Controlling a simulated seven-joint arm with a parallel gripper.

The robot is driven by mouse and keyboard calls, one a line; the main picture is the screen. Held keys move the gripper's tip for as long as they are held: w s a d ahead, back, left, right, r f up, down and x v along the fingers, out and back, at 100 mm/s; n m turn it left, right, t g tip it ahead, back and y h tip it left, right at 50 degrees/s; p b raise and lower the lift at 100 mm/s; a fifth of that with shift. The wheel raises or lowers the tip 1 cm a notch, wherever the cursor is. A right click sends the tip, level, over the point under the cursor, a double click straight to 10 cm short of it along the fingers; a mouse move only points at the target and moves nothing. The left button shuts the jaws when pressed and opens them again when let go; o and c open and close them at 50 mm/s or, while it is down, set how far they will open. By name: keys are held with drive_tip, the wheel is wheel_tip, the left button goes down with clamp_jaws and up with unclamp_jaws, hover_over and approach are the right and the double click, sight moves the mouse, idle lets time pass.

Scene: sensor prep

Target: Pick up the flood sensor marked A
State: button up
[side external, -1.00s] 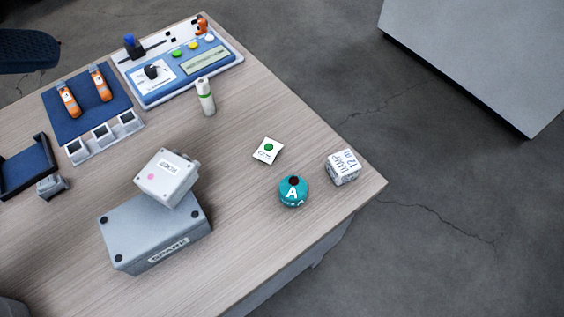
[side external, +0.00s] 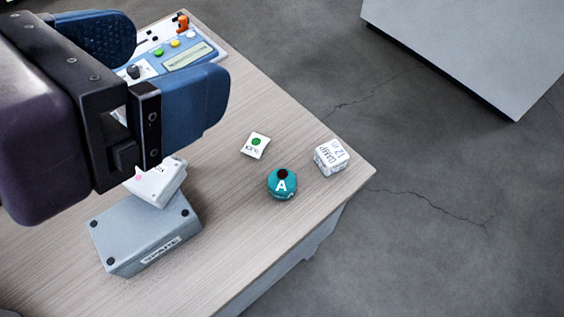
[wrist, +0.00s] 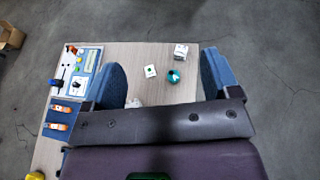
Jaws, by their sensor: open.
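The flood sensor marked A (side external: 282,186) is a small round teal object with a white letter A and a dark top. It sits on the table near the right corner. In the wrist view the sensor (wrist: 174,76) lies between and beyond my fingers. My gripper (side external: 170,65) is open and empty, with blue fingers wide apart, in the air above the left part of the table. In the wrist view my gripper (wrist: 160,78) spans the tabletop. The sensor is apart from both fingers.
A grey box marked SPARE (side external: 145,232) carries a smaller white box (side external: 158,185), partly hidden by my gripper. A blue-and-white panel (side external: 185,50) is at the back.

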approach(273, 191)
drive_tip(key=shift+v, duration=0.9)
drive_tip(key=shift+w+d+f, duration=0.15)
drive_tip(key=shift+w+f, duration=0.05)
drive_tip(key=shift+f, duration=0.1)
drive_tip(key=x, duration=1.2)
drive_tip(key=shift+w+d, duration=0.15)
drive_tip(key=c, duration=1)
drive_tip(key=shift+r, duration=0.1)
drive_tip(key=shift+c, duration=0.2)
